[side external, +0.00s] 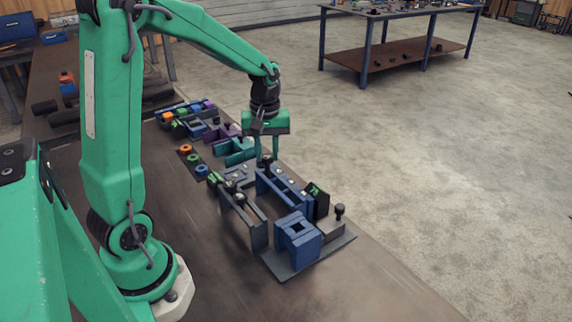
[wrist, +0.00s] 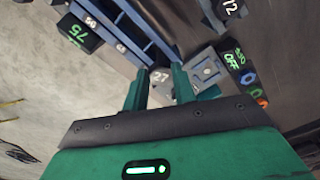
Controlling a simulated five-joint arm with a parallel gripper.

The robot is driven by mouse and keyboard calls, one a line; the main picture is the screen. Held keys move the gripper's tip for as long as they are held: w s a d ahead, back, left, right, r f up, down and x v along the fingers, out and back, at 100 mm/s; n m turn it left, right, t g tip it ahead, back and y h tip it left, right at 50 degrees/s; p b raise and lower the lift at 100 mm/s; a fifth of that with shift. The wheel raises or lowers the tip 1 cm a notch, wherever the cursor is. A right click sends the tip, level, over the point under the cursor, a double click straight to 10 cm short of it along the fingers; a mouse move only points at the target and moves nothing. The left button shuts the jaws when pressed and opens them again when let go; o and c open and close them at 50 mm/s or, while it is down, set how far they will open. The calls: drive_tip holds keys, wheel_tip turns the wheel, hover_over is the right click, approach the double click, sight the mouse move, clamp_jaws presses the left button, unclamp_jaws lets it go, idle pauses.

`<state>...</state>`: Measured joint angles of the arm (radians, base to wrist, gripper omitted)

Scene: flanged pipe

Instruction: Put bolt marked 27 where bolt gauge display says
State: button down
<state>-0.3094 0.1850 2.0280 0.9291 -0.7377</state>
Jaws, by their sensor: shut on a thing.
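My gripper (side external: 267,157) is shut on a dark bolt (side external: 266,161) at the far left end of a long blue rack (side external: 284,187). In the wrist view its fingers (wrist: 160,82) stand either side of a pale surface marked 27 (wrist: 160,76). The bolt is mostly hidden there, and I cannot tell whether it is clear of the rack. The rack's other marks include 50 (wrist: 91,21). A black display (side external: 316,198) beside the rack shows green 75, also in the wrist view (wrist: 78,31). Another display (wrist: 235,60) shows green text reading OFF below smaller characters.
A dark rack with bolts (side external: 245,212) stands left of the blue rack. A blue block with a square opening (side external: 298,240) and a grey block with a bolt (side external: 340,212) are nearer the front. Coloured rings (side external: 193,159) lie behind. The front table is clear.

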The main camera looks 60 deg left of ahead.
sight(267, 157)
drive_tip(key=shift+f, duration=1.65)
idle(1.3)
drive_tip(key=c, duration=1.1)
unclamp_jaws()
drive_tip(key=shift+o, duration=0.7)
drive_tip(key=o, duration=0.3)
drive_tip(key=shift+r, duration=0.1)
drive_tip(key=shift+r, duration=3.45)
